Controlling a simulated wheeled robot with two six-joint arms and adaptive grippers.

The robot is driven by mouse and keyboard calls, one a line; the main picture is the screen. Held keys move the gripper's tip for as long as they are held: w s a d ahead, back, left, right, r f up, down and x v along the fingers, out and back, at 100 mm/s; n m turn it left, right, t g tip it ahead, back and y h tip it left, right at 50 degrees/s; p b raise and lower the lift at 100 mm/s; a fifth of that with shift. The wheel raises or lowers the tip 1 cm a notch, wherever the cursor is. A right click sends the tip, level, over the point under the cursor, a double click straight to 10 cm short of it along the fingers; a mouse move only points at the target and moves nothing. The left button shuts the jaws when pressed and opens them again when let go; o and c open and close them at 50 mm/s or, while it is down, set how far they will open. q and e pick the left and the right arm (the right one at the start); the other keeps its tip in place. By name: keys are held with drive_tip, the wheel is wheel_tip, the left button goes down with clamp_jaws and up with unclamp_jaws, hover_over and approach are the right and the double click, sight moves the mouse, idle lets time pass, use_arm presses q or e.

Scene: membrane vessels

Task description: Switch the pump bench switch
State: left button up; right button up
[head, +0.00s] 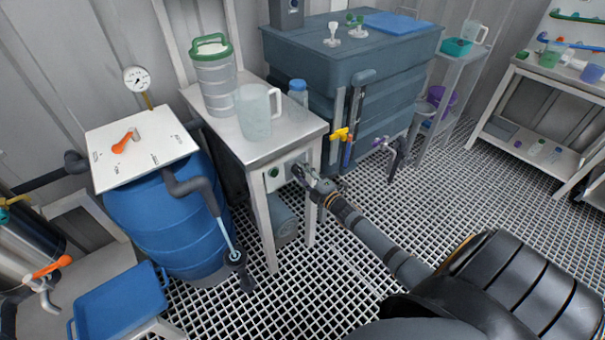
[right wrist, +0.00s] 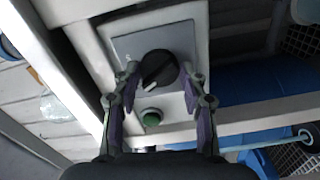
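The pump bench (head: 262,152) is a metal table near the middle of the head view. A switch plate (head: 272,181) is on its front, with a green button (head: 274,172). In the right wrist view the plate (right wrist: 122,45) carries a black rotary switch knob (right wrist: 158,69) and a green button (right wrist: 152,117). My right gripper (head: 304,174) is at the plate. In the right wrist view its two fingers (right wrist: 161,90) are apart, one on either side of the knob. I cannot tell whether they touch it. In the head view the gripper hides the knob. My left gripper is not in view.
A green-lidded container (head: 213,75), a clear jug (head: 254,112) and a blue-capped bottle (head: 298,92) stand on the bench. A blue barrel (head: 165,225) stands to its left. A grey-blue tank (head: 345,65) with valves is behind right. Grated floor (head: 440,200) is open at the right.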

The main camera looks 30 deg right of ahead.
drive_tip(key=o, duration=0.4)
drive_tip(key=shift+s+f, duration=0.1)
drive_tip(key=shift+s, duration=0.2)
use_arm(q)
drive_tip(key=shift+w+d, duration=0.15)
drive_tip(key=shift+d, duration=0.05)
use_arm(e)
drive_tip(key=s, duration=0.7)
drive_tip(key=s+d, duration=0.1)
drive_tip(key=s, duration=0.3)
drive_tip(key=shift+s, duration=0.2)
